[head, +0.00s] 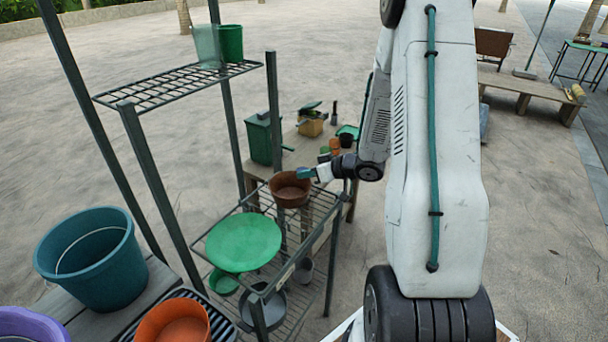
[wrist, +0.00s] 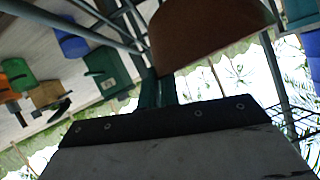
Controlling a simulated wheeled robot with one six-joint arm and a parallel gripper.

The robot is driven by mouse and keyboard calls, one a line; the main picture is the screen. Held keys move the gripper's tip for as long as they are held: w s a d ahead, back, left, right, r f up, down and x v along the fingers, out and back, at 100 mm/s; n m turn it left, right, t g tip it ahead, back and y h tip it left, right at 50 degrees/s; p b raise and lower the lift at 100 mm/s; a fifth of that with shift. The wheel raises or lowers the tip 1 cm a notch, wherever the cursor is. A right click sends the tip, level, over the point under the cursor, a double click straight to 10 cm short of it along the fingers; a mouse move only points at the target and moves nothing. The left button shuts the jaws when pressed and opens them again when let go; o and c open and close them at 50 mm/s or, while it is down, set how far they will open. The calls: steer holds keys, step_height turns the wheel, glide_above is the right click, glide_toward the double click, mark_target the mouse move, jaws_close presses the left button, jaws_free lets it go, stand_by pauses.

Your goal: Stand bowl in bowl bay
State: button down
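A brown bowl (head: 290,191) is upright at the far end of the wire shelf (head: 322,208), beyond a green round dish; I cannot tell whether its base touches the wires. My gripper (head: 306,173) reaches in from the right, with its green fingertips at the bowl's right rim. In the wrist view the bowl (wrist: 207,35) fills the top middle, right against the close-set fingers (wrist: 158,90). The fingers look shut on its rim. No marked bowl bay can be told apart from the rest of the shelf.
The green dish (head: 243,242) lies on the same shelf, nearer me. Dark rack posts (head: 273,100) stand beside the bowl. An upper wire shelf (head: 165,88) holds a green pot (head: 231,42). A table behind holds a green box (head: 262,140) and pots.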

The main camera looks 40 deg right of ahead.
steer(key=c, duration=1.6)
jaws_free()
steer(key=shift+c, duration=0.2)
steer(key=v, duration=1.1)
steer(key=w+r+m+g+h, duration=0.1)
steer(key=w+r+h, duration=0.3)
steer(key=r+h, duration=0.6)
steer(key=s+a+r+m+g, duration=0.2)
steer(key=s+a+r, duration=0.15)
steer(key=r, duration=0.25)
steer(key=s+a+r+g+y, duration=0.1)
steer(key=s+a+g+y, duration=0.1)
steer(key=s+a, duration=0.8)
steer(key=s+a+r+g+y, duration=0.1)
steer(key=s+a+g, duration=0.4)
steer(key=s+a, duration=0.6)
steer(key=shift+s+r+n+y, duration=0.3)
steer(key=shift+s+n+y, duration=0.1)
steer(key=shift+s+y, duration=0.25)
